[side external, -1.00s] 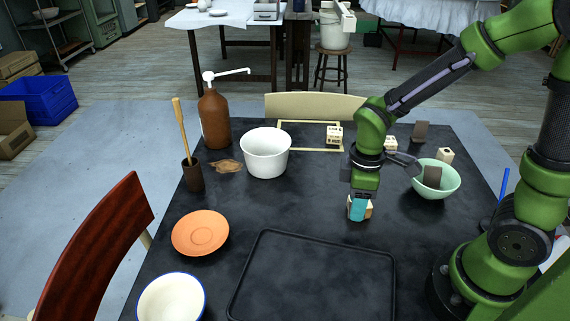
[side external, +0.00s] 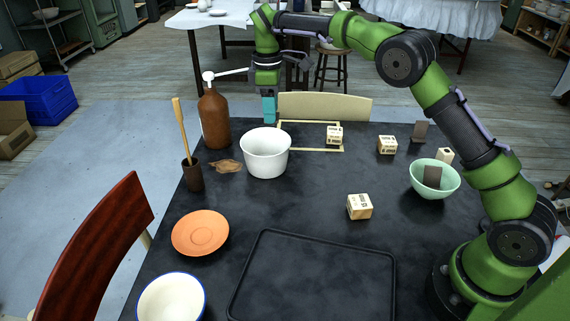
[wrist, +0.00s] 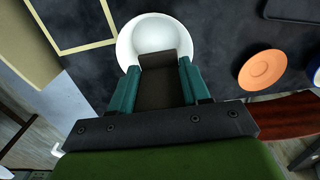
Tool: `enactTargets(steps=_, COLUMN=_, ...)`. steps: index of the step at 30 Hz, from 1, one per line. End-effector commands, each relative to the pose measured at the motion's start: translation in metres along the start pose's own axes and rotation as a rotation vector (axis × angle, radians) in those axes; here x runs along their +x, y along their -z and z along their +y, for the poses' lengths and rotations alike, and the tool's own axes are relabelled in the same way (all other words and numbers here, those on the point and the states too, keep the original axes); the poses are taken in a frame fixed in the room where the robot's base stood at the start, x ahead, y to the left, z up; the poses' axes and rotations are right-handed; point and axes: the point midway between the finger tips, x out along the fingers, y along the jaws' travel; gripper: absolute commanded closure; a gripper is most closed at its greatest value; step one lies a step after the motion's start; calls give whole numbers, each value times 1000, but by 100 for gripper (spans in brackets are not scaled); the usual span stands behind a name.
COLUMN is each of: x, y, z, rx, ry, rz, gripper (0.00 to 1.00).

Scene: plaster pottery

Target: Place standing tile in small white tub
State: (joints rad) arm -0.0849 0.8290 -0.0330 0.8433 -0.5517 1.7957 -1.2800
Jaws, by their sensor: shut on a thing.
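A dark flat tile (wrist: 160,88) is held between the teal fingers of my gripper (side external: 269,120), best seen in the wrist view. In the side view the tile is hidden by the fingers. My gripper points down at the back of the small white tub (side external: 265,160), its fingertips just above the far rim in the picture. In the wrist view the tile's end overlaps the near part of the tub (wrist: 150,30), whose visible inside is bare white. Another dark tile (side external: 420,130) stands at the back right, and one (side external: 432,177) leans in the green bowl (side external: 449,188).
A brown pump bottle (side external: 214,122) stands left of my gripper, its spout reaching towards it. Wooden blocks (side external: 359,207) lie to the right. An orange saucer (side external: 200,233), a white bowl (side external: 172,300) and a black tray (side external: 312,285) are at the front.

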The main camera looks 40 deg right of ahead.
Motion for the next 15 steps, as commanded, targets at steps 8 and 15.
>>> enactTargets(steps=8, x=-11, y=17, z=13, rx=-3, ry=0, rz=20, gripper=83)
enactTargets(steps=15, x=-6, y=19, z=14, rx=-4, ry=2, rz=22, gripper=83)
